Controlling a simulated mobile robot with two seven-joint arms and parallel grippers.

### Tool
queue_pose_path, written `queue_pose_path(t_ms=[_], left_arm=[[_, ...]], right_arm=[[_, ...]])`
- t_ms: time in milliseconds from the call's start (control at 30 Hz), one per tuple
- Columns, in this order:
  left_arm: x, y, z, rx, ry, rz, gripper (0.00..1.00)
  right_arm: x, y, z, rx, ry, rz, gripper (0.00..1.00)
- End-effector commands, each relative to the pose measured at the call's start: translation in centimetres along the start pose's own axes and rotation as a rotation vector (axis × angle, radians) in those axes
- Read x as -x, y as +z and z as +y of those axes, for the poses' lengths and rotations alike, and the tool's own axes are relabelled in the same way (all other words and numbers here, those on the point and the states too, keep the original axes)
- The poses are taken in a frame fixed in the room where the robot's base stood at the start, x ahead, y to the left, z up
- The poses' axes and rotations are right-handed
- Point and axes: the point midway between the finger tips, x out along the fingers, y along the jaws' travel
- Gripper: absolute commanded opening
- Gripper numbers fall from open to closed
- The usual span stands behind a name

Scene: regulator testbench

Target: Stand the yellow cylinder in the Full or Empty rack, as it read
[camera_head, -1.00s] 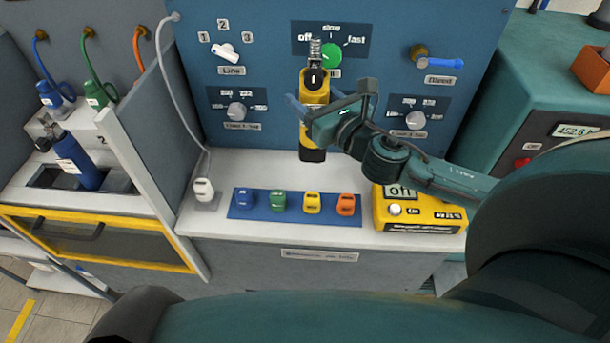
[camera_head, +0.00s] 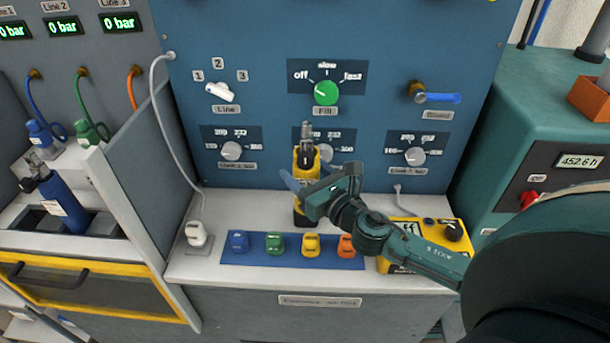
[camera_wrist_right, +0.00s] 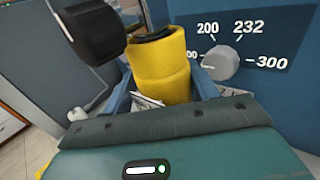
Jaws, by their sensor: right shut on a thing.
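The yellow cylinder (camera_head: 304,162) is upright in front of the blue panel, its dark valve at the top. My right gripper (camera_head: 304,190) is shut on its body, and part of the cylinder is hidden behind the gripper. In the right wrist view the yellow cylinder (camera_wrist_right: 162,70) stands between the blue fingers of my right gripper (camera_wrist_right: 165,95). Its base is close to the white bench top; I cannot tell whether it touches. No Full or Empty rack can be made out. My left gripper is not in view.
A row of coloured connectors lies on a blue strip (camera_head: 222,250) at the bench front. A yellow box (camera_head: 425,259) with a black knob stands right of them. A blue cylinder (camera_head: 62,205) leans in a slot at left. The white bench top (camera_head: 235,207) has free room.

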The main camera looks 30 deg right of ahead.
Motion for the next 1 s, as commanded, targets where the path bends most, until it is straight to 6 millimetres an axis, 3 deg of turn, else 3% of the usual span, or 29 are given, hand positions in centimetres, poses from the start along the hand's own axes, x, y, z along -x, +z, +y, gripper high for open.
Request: queue_pose_path(t_ms=[367,400,667,1000], left_arm=[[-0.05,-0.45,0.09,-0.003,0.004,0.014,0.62],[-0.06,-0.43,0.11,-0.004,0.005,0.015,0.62],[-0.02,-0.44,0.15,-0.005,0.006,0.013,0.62],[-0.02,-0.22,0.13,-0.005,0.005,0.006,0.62]], right_arm=[[-0.09,0.03,-0.04,0.003,0.0,-0.009,0.27],[-0.02,-0.37,-0.03,0.001,0.0,-0.001,0.59],[-0.01,-0.28,-0.02,0.001,0.0,-0.001,0.8],[0.26,-0.08,-0.02,0.001,0.0,0.0,0.8]])
